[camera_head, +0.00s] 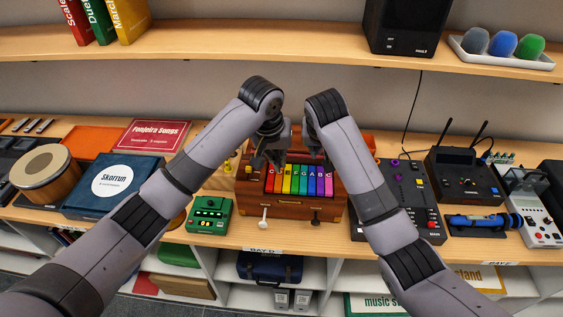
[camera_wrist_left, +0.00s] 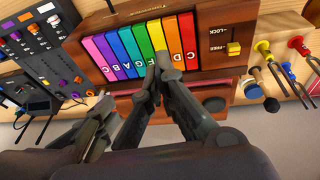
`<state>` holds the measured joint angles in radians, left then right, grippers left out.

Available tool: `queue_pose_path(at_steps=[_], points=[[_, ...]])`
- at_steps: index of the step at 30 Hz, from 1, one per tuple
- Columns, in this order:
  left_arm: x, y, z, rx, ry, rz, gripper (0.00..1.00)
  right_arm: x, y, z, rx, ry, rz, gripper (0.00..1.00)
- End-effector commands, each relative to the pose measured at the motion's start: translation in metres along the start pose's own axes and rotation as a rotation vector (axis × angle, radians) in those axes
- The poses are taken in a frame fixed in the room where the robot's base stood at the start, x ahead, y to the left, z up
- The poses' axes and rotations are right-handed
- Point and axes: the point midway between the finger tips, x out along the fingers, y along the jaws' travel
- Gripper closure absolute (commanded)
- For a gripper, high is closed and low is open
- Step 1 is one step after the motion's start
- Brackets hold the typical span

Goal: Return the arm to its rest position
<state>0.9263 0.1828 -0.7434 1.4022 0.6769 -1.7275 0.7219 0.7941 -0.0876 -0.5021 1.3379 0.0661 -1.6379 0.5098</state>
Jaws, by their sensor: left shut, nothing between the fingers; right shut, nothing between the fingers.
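A brown wooden box with rainbow-coloured lettered keys (camera_head: 299,180) stands in the middle of the table. My left gripper (camera_head: 262,160) is shut and empty, at the left end of the keys. In the left wrist view, its fingertips (camera_wrist_left: 160,66) appear in front of the yellow and orange keys; I cannot tell whether they touch. My right gripper (camera_wrist_left: 106,108) is shut and empty beside it in the wrist view.
A green pedal box (camera_head: 209,214) sits left of the keyed box. A blue Skorrun box (camera_head: 113,186) and a drum (camera_head: 45,173) lie farther left. A dark mixer (camera_head: 409,197) stands right. An upper shelf (camera_head: 200,40) holds a speaker (camera_head: 402,27).

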Motion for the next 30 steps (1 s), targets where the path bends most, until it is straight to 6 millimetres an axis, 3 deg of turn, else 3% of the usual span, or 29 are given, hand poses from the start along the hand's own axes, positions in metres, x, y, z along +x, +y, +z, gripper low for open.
queue_pose_path(at_steps=[4, 13, 30], points=[[0.011, 0.005, 0.01, -0.001, -0.025, -0.009, 1.0, 0.0, 0.0, 0.0, 0.0, 0.0, 0.0, 1.0], [0.045, 0.005, 0.01, 0.001, -0.023, -0.009, 1.0, 0.0, 0.0, 0.0, 0.0, 0.0, 0.0, 1.0], [0.047, 0.005, 0.01, 0.0, -0.021, -0.008, 1.0, 0.0, 0.0, 0.0, 0.0, 0.0, 0.0, 1.0]])
